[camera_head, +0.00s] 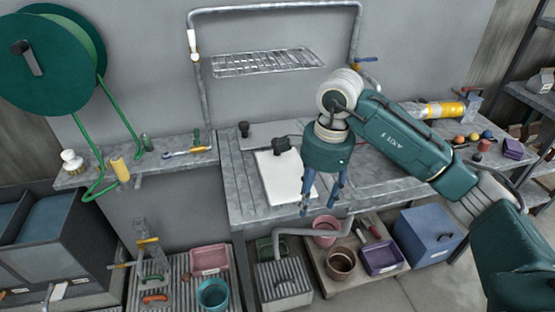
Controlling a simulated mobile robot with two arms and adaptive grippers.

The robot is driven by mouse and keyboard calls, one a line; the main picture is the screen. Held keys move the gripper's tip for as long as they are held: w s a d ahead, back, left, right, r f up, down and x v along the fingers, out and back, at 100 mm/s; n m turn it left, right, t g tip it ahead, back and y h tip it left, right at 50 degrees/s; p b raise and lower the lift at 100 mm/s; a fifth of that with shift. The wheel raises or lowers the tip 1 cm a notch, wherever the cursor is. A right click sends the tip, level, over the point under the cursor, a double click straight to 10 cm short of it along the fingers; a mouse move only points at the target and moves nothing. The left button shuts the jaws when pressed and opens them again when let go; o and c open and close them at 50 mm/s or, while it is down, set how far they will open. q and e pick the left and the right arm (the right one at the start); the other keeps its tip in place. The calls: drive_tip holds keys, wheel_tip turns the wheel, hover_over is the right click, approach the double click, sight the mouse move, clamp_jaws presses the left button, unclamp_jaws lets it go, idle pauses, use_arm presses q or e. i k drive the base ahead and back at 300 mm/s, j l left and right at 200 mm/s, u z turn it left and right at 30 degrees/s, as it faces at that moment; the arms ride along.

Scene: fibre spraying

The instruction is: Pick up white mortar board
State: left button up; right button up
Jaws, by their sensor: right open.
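The white mortar board (279,180) lies flat on the grey metal workbench (244,200), left of the middle. A dark fitting sits at its upper edge. My right gripper (320,205) points down from the arm that comes in from the right. Its blue fingers are open and empty in the picture, at the board's right side. The gripper covers part of the board's right edge, and I cannot tell the exact height of the fingers above the bench. My left gripper is not in view.
A wire rack (265,62) hangs on the wall behind. A yellow-and-grey tool (441,109) and several small balls lie on the right of the bench. Below stand a blue box (428,236), a purple bin (382,258) and a pink bin (209,258). A green hose reel (45,60) is at the upper left.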

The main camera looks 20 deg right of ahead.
sight(282, 173)
drive_tip(key=i, duration=1.15)
